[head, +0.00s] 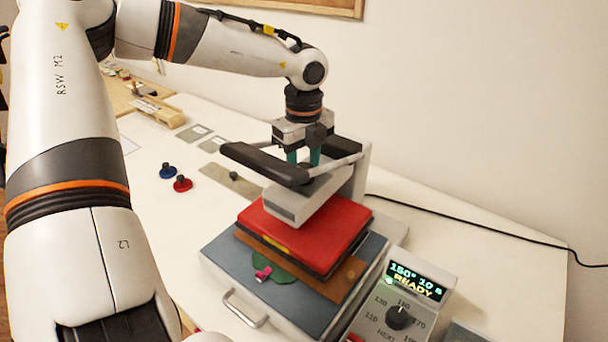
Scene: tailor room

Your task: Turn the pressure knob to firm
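The heat press (323,196) stands on the white table, with a grey arm above a red upper plate (300,232) and a black handle bar (262,163). My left gripper (304,158) points down over the top of the press arm, behind the handle bar. Its two teal fingers are a little apart. A small dark round part, which looks like the pressure knob (307,166), shows low between the fingertips, mostly hidden. I cannot tell whether the fingers touch it. Any marks around it are not readable. My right gripper is not in view.
A control box (440,277) at the front right reads 150°, 10 s, READY, and has a black dial (400,316). A brown board and green cloth piece (278,268) lie under the red plate. Blue (168,170) and red (183,184) knobbed discs lie left. A black cable (480,231) crosses the right side.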

